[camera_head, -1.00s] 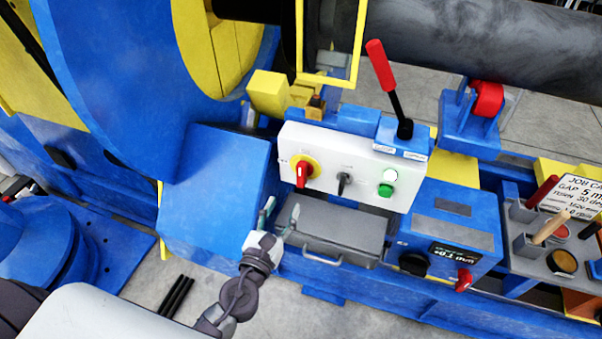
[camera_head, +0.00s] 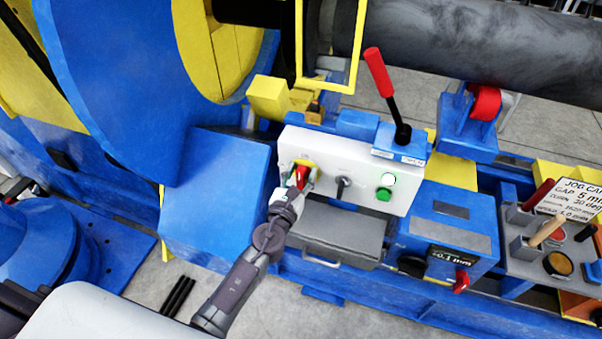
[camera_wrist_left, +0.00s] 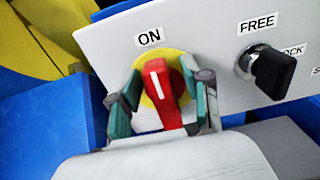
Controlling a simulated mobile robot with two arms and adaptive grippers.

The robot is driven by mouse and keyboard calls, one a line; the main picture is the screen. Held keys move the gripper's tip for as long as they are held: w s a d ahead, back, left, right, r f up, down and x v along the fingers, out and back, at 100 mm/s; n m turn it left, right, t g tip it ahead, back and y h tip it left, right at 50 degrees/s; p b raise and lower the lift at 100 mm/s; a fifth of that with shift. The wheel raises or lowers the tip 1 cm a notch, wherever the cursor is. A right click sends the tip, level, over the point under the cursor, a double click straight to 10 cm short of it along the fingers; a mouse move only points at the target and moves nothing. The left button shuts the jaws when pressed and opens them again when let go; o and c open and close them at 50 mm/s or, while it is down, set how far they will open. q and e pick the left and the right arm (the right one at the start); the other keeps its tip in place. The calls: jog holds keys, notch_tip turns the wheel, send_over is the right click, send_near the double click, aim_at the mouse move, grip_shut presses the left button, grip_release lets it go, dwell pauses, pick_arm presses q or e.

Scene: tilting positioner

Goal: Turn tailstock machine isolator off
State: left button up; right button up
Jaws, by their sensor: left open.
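The isolator is a red rotary handle (camera_wrist_left: 162,95) on a yellow round plate (camera_wrist_left: 147,92), at the left end of a white control panel (camera_head: 337,196). In the left wrist view the handle stands nearly upright, with its white mark pointing up towards the ON label (camera_wrist_left: 149,37). My left gripper (camera_head: 301,181) is open, with one finger on each side of the handle. The fingers look apart from it, though contact is hard to judge. In the head view the gripper partly covers the handle. My right gripper is not in view.
Right of the isolator are a black selector knob (camera_wrist_left: 272,71) labelled FREE and LOCK, and a green button (camera_head: 384,194). A red-gripped lever (camera_head: 379,72) rises above the panel. A grey drawer-like box (camera_head: 337,233) sits just below.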

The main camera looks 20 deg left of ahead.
pick_arm(q)
grip_shut()
